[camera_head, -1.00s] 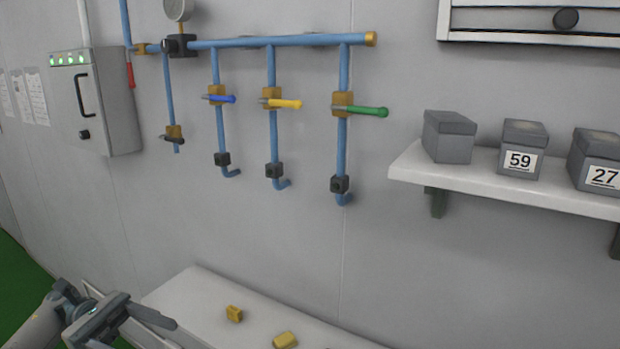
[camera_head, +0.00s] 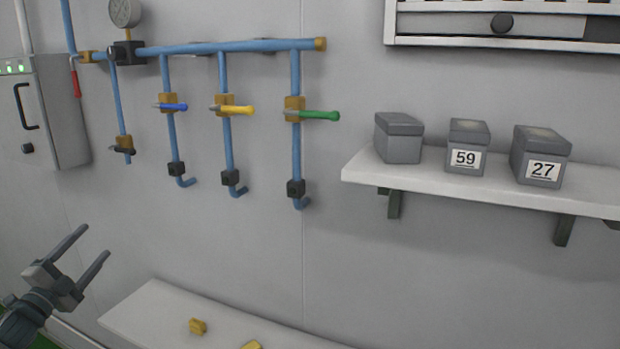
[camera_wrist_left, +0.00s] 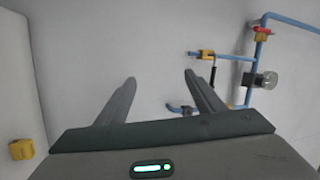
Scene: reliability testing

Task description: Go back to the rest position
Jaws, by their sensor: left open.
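My left gripper (camera_head: 96,250) is at the lower left of the head view, with its two fingers spread and pointing up and to the right. Nothing is between the fingers. In the left wrist view the same gripper (camera_wrist_left: 160,92) is open in front of the bare grey wall, apart from the pipes. My right gripper is in neither view.
A white bench (camera_head: 150,309) at the bottom carries small yellow pieces (camera_head: 198,326). Blue pipes (camera_head: 228,47) with coloured valve handles run along the wall. A grey cabinet (camera_head: 60,110) hangs at left. A shelf (camera_head: 430,180) at right holds grey boxes (camera_head: 541,155). Open wall lies between.

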